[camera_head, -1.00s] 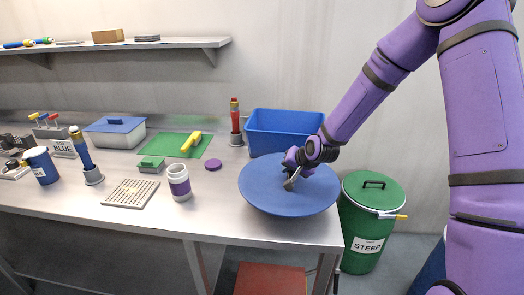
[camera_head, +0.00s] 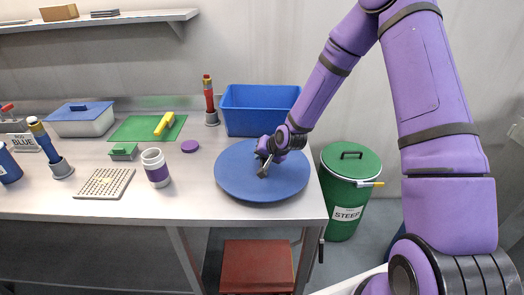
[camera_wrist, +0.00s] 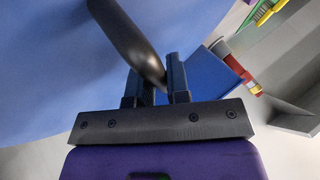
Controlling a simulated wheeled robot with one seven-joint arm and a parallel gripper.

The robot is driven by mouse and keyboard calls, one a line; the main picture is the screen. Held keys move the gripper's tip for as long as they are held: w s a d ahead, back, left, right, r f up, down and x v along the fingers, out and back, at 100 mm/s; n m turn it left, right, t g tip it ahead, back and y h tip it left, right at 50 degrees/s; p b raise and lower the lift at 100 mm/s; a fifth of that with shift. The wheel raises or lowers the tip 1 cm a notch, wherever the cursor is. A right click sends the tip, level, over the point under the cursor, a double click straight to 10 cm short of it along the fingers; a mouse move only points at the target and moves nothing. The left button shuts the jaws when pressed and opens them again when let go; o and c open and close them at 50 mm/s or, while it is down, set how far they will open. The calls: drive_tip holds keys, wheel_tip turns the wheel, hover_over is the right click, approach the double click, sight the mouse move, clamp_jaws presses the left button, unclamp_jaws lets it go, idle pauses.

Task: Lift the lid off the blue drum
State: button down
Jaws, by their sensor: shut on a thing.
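The round blue lid (camera_head: 235,180) is over the right end of the steel table, apart from any drum. I cannot tell whether it rests on the table or hangs just above it. My gripper (camera_head: 264,163) is shut on the lid's dark handle. In the wrist view the handle (camera_wrist: 125,35) passes between the fingers of my gripper (camera_wrist: 160,85), with the lid's blue face (camera_wrist: 45,60) behind. The blue drum is not clearly seen; a small blue patch (camera_head: 398,236) beside my arm may be part of it.
A blue bin (camera_head: 260,110) stands behind the lid. A green lidded drum (camera_head: 345,205) labelled STEEP stands right of the table. A red stool (camera_head: 256,268) is in front.

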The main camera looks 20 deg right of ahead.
drive_tip(key=shift+f, duration=0.3)
drive_tip(key=shift+f, duration=0.5)
idle(0.4)
drive_tip(key=c, duration=1)
unclamp_jaws()
